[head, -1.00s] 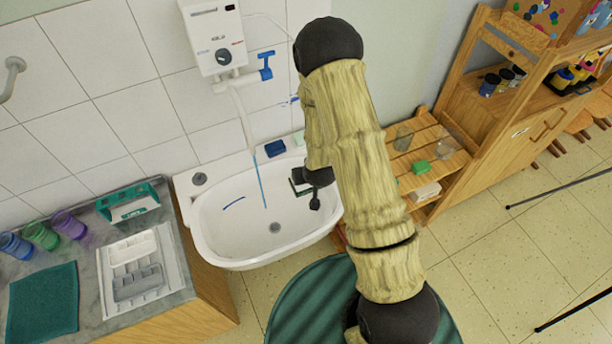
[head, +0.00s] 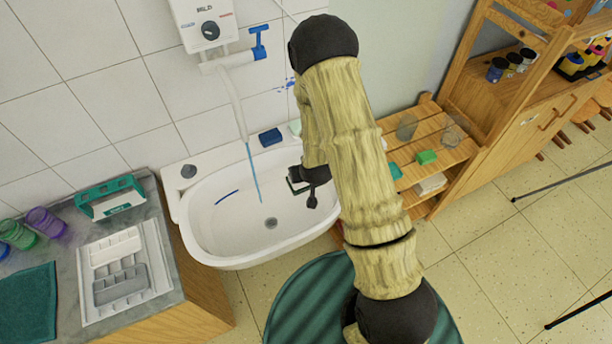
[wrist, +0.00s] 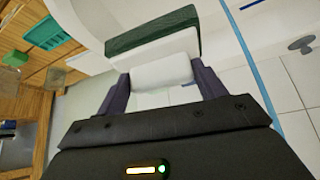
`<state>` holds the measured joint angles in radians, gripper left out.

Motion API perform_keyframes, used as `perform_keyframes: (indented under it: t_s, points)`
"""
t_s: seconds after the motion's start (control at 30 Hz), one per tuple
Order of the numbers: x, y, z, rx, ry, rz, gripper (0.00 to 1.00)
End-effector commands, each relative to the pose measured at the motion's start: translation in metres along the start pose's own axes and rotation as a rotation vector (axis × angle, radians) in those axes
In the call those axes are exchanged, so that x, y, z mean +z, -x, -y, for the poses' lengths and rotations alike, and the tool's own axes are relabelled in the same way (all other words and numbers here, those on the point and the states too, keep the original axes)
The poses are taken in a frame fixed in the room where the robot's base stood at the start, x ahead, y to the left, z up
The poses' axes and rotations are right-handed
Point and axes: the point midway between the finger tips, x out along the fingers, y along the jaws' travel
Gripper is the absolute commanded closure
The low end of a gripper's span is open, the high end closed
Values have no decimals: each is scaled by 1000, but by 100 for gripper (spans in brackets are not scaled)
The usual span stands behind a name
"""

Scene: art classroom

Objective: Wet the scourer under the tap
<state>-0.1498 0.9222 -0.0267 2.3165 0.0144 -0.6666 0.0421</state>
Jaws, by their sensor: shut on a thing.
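My gripper (wrist: 156,72) is shut on the scourer (wrist: 153,30), a white block with a dark green layer at its far side. In the head view my gripper (head: 300,184) is above the right part of the white sink (head: 190,222), and the scourer is mostly hidden there. The tap (head: 238,105) hangs from the wall with a blue handle (head: 260,42). A thin blue stream of water (head: 253,172) runs from it into the basin, left of my gripper. In the wrist view the stream (wrist: 250,60) passes right of the scourer, apart from it in the picture.
A blue block (head: 270,137) lies on the sink's back rim. The left counter holds a grey cutlery tray (head: 120,275), a teal holder (head: 110,196) and a teal cloth (head: 27,305). A wooden shelf (head: 405,195) stands right, and a round green top (head: 310,295) is in front.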

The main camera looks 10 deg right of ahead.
Motion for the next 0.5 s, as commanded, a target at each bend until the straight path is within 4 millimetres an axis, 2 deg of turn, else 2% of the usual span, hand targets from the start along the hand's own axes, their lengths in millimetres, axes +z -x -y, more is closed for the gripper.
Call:
perform_keyframes:
  t_s: [0.5]
  points:
    - [-4, -3, 7, -1, 2, -1, 49]
